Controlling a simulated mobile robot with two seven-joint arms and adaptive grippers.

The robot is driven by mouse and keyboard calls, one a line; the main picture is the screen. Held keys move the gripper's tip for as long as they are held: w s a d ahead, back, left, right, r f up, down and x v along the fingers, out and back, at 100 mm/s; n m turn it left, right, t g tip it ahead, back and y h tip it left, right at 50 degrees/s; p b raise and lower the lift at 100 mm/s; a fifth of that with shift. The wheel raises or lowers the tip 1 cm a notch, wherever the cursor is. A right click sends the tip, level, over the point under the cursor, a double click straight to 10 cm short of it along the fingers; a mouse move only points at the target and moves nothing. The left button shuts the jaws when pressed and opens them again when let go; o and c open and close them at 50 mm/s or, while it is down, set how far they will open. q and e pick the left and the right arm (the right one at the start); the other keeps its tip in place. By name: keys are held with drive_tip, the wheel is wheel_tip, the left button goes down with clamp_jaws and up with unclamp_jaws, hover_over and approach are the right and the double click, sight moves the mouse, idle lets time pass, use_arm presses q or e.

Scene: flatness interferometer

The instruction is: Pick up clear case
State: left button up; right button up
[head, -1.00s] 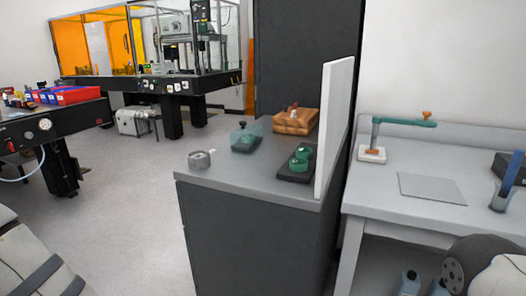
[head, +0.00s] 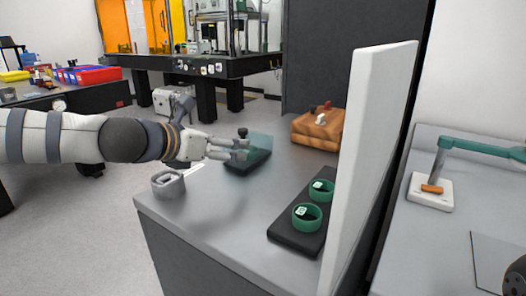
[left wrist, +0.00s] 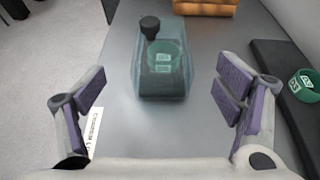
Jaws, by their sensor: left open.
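The clear case (left wrist: 160,70) is a see-through bluish cover with a black knob on top, standing on the grey cabinet top. A green ring shows inside it in the left wrist view. In the head view the case (head: 260,145) is partly hidden behind my left gripper (head: 243,149). In the left wrist view my left gripper (left wrist: 162,98) is open and empty, its purple-padded fingers spread to either side, with the case ahead between them and apart from them. My right gripper is not visible; only a dark rounded part shows at the head view's lower right edge.
A black tray with two green rings (head: 307,217) lies by an upright white panel (head: 368,160). An orange-brown wooden block (head: 318,130) sits behind the case. A grey round container (head: 168,184) stands at the cabinet's left edge.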

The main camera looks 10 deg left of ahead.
sight(231, 150)
use_arm(q)
drive_tip(key=w+f, duration=0.1)
drive_tip(key=w+d+f+b, duration=0.1)
drive_tip(key=shift+w+f, duration=0.25)
drive_tip(key=shift+w, duration=0.05)
drive_tip(key=x, duration=0.7)
drive_tip(key=shift+w+d+b, duration=0.1)
drive_tip(key=shift+d+b, duration=0.05)
drive_tip(key=shift+b, duration=0.2)
drive_tip(key=shift+r, duration=0.15)
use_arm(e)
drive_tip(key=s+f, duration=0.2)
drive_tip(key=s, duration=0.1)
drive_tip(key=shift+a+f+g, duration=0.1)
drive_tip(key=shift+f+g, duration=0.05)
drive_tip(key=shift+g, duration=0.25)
use_arm(q)
drive_tip(key=c, duration=1.3)
